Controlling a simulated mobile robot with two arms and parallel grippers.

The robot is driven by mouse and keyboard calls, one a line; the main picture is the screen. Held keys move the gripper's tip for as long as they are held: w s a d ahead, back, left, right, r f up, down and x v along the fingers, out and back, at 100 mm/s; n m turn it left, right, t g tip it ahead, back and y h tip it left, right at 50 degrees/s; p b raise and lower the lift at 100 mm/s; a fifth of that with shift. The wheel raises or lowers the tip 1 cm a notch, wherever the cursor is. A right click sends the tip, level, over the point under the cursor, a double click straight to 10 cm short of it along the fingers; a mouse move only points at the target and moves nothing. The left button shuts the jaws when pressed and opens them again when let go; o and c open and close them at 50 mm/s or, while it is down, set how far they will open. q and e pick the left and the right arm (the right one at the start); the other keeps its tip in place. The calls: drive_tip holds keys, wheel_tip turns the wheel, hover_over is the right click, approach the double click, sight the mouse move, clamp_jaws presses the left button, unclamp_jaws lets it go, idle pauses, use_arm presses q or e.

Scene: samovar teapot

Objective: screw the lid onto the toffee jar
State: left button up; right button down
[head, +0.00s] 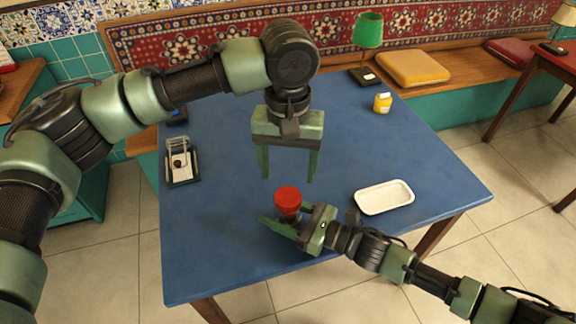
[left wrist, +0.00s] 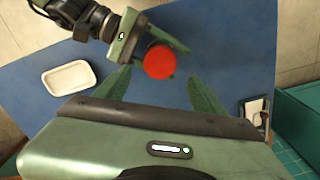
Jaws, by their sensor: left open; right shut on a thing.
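The red lid (head: 288,196) sits on top of the toffee jar (head: 291,216), which stands near the front middle of the blue table. The lid also shows from above in the left wrist view (left wrist: 160,62) and hides the jar there. I cannot tell how tight the lid is. My right gripper (head: 283,221) is shut on the jar from the right, below the lid. My left gripper (head: 288,179) is open and empty, pointing down above and behind the lid. Its two fingertips (left wrist: 158,79) show just short of the lid in the left wrist view.
A white tray (head: 385,187) lies right of the jar. A small framed stand (head: 181,164) is at the table's left edge. A yellow jar (head: 382,103) and a green lamp (head: 367,32) are at the back. The table's front left is clear.

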sight(288, 196)
use_arm(q)
drive_tip(key=shift+n, duration=0.4)
drive_tip(key=shift+f, duration=0.1)
drive_tip(key=shift+f, duration=3.9)
